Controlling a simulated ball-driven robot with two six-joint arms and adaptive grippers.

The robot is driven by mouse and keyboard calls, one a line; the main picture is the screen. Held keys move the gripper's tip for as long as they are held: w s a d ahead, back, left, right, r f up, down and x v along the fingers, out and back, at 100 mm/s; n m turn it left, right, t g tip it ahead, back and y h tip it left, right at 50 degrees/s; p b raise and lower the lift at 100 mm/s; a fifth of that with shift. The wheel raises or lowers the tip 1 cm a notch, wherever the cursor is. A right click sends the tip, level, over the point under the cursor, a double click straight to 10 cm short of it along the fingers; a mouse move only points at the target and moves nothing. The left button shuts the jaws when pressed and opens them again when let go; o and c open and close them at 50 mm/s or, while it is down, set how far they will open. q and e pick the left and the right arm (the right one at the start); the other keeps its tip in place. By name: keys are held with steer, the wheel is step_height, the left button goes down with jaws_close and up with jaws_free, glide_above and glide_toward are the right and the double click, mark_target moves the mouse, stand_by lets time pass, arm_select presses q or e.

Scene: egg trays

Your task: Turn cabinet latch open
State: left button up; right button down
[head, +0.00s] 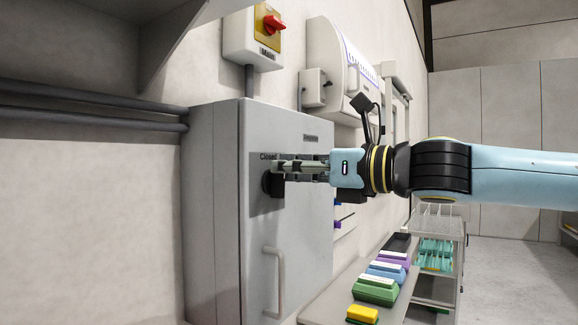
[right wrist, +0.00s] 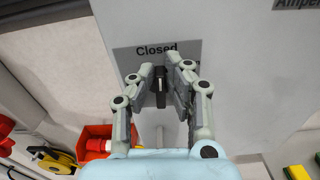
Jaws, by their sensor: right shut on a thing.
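The grey cabinet (head: 290,225) hangs on the wall, with its door closed. Its small black latch (head: 267,184) is on the door by the "Closed" label (head: 268,156). My right gripper (head: 278,169) reaches in from the right and is at the latch. In the right wrist view the two fingers (right wrist: 158,80) are shut on the black latch (right wrist: 160,88), just below the word "Closed" (right wrist: 156,50). The fingers hide part of the latch and label. A pale vertical handle (head: 276,283) is lower on the door. My left gripper is not in view.
A switch box with a red knob (head: 272,23) is above the cabinet. Egg cartons in several colours (head: 378,288) lie on a bench at the lower right. A red bin (right wrist: 97,132) shows in the right wrist view. Pipes (head: 90,105) run along the left wall.

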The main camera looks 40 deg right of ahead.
steer(key=shift+w+d+f+m+p, duration=0.15)
steer(key=shift+d+f+m+p, duration=0.45)
steer(key=shift+m, duration=2.25)
steer(key=shift+w+d+f+m+p, duration=0.15)
steer(key=shift+m+p, duration=0.7)
steer(key=shift+m, duration=2.05)
steer(key=shift+w+d+f+m+p, duration=0.15)
steer(key=shift+d+f+m+p, duration=0.4)
steer(key=shift+m, duration=2.3)
steer(key=shift+a+r, duration=0.1)
steer(key=shift+a, duration=0.15)
steer(key=c, duration=1.4)
jaws_free()
steer(key=shift+o, duration=0.2)
